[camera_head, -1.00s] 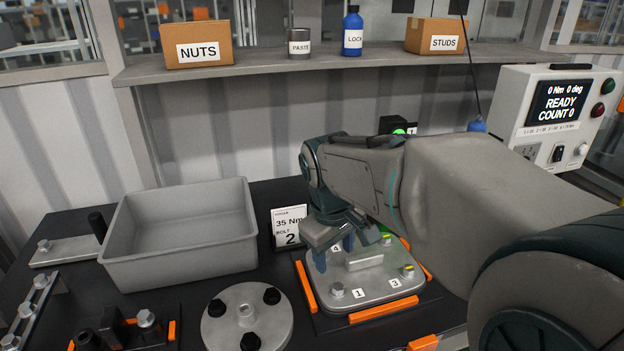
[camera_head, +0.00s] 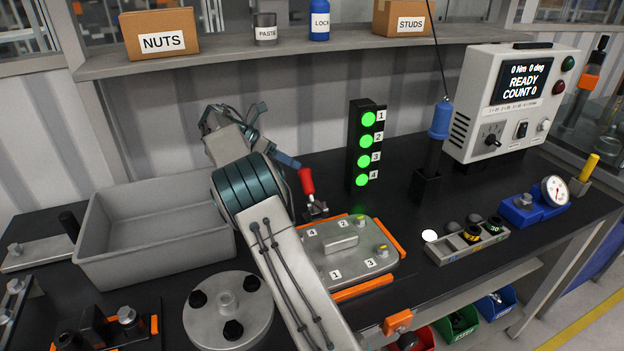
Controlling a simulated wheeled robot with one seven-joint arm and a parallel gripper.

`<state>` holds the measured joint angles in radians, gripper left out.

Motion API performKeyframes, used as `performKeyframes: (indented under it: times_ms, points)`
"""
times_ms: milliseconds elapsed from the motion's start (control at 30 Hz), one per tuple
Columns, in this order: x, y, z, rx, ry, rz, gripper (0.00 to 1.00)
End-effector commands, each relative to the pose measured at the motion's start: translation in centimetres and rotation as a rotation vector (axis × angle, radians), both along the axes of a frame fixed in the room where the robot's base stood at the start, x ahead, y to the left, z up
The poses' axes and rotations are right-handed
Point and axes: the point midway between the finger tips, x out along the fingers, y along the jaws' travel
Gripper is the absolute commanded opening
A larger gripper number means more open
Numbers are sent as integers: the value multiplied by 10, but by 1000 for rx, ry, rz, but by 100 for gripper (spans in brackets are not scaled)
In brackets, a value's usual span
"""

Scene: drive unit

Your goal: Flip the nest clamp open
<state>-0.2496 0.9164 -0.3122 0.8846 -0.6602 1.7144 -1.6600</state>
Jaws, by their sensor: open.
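The nest clamp (camera_head: 307,182) has a red handle that stands up, tilted slightly, at the back left of the nest. Its metal foot is low beside the plate's rear edge. The grey cover plate (camera_head: 355,268) lies in the nest, with numbered bolt positions and a raised block in the middle. My gripper (camera_head: 287,160) is open, just left of and above the red handle, with a blue finger close to it. I cannot tell whether they touch. My wrist and forearm hide part of the plate's left side.
A grey bin (camera_head: 150,262) stands left of my arm, and a round flange (camera_head: 215,330) lies in front of it. A lamp tower (camera_head: 364,150) with green lights stands behind the nest. A blue-handled tool (camera_head: 438,120) hangs to the right, near a small socket tray (camera_head: 465,243).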

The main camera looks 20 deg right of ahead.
Motion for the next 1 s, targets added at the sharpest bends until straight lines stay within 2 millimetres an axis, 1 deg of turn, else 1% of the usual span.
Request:
performKeyframes:
  times_ms: [33, 200, 333, 500, 667, 967, 1000]
  points:
    - [10, 8, -9, -34, 61, 36, 51]
    - [29, 30, -27, -130, 245, 125, 51]
    - [36, 45, -38, -176, 342, 165, 51]
    - [38, 55, -45, -204, 403, 187, 51]
    - [37, 52, -47, -208, 413, 189, 51]
    - [30, 31, -54, -205, 413, 188, 51]
    - [29, 26, -55, -206, 413, 189, 51]
